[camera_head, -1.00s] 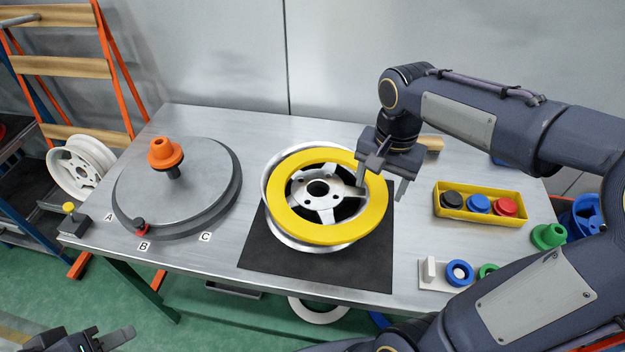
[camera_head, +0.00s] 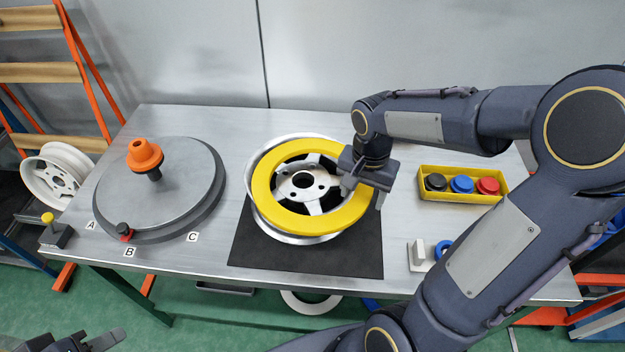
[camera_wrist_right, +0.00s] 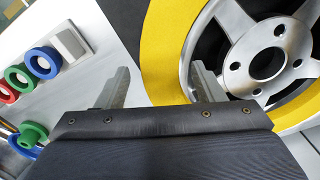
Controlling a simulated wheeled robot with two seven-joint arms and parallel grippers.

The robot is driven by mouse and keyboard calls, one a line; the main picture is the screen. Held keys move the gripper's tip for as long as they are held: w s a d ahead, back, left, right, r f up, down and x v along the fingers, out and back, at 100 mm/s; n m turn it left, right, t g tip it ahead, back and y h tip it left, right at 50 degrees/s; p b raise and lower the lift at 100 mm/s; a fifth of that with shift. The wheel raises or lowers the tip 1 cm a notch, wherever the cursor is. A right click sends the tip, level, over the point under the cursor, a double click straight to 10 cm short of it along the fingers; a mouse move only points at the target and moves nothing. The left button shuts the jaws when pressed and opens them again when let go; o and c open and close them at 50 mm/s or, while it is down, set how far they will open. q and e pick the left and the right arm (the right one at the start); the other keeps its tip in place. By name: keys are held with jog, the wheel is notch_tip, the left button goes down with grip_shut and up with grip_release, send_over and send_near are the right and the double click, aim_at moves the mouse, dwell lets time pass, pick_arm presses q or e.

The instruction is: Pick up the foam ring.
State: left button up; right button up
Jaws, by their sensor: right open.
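The foam ring is the flat yellow ring (camera_head: 270,205) lying on a silver spoked wheel (camera_head: 322,163), which rests on a black mat (camera_head: 300,262). My right gripper (camera_head: 362,197) is open above the ring's right side, one finger toward the wheel's middle and one near the outer edge. In the right wrist view the yellow band (camera_wrist_right: 163,50) passes between the two spread fingers (camera_wrist_right: 162,88). I cannot tell whether the fingers touch it. My left gripper (camera_head: 92,342) is only partly in view at the bottom left, away from the table.
A round grey turntable (camera_head: 175,190) with an orange-topped spindle (camera_head: 146,156) stands on the left. A yellow tray (camera_head: 462,198) with black, blue and red pieces lies at right.

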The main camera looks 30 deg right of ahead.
jog(key=c, duration=1.1)
jog(key=shift+c, duration=0.2)
jog(key=shift+r, duration=0.1)
